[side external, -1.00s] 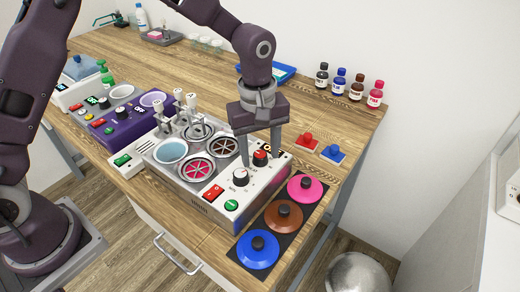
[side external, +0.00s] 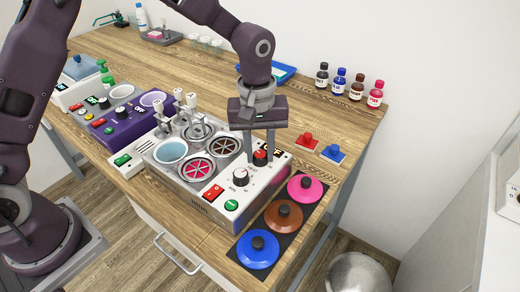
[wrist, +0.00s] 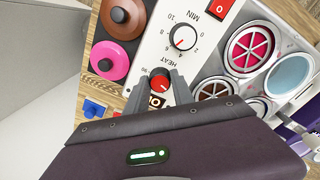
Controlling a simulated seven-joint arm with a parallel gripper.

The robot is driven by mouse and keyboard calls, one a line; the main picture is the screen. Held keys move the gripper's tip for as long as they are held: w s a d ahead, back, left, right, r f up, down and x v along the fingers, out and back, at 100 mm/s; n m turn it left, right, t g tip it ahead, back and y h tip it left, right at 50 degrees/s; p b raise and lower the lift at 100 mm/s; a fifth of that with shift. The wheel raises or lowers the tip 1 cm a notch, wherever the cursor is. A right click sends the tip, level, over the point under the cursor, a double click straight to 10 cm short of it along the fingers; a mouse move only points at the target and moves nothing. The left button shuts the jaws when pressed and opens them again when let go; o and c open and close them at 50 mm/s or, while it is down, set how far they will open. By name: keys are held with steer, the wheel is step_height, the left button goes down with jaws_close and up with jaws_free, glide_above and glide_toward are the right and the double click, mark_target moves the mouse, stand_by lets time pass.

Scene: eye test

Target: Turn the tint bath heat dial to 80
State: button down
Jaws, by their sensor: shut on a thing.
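The tint bath (side external: 210,207) is a pale unit with several round wells, one of them holding pale blue liquid. Its heat dial (side external: 260,158) is a black knob with a red top at the panel's far right. My gripper (side external: 260,150) points down with its fingers closed on both sides of this dial. The fingers hide most of the scale, and I cannot read the setting.
The MIN dial (side external: 240,177), a red switch (side external: 212,192) and a green button (side external: 231,205) share the panel. Pink (side external: 306,188), brown (side external: 284,215) and blue (side external: 258,251) lids lie to the right. A purple unit (side external: 125,128) stands left. Several bottles (side external: 340,80) stand behind.

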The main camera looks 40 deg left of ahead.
steer(key=m, duration=0.5)
steer(key=shift+m, duration=0.3)
steer(key=m, duration=0.4)
steer(key=shift+w, duration=0.1)
steer(key=m, duration=0.5)
steer(key=shift+m, duration=0.4)
steer(key=shift+w+r+m+g, duration=0.1)
steer(key=shift+m+g, duration=0.2)
steer(key=shift+m, duration=2.2)
steer(key=c, duration=1.1)
jaws_free()
steer(key=shift+a, duration=0.1)
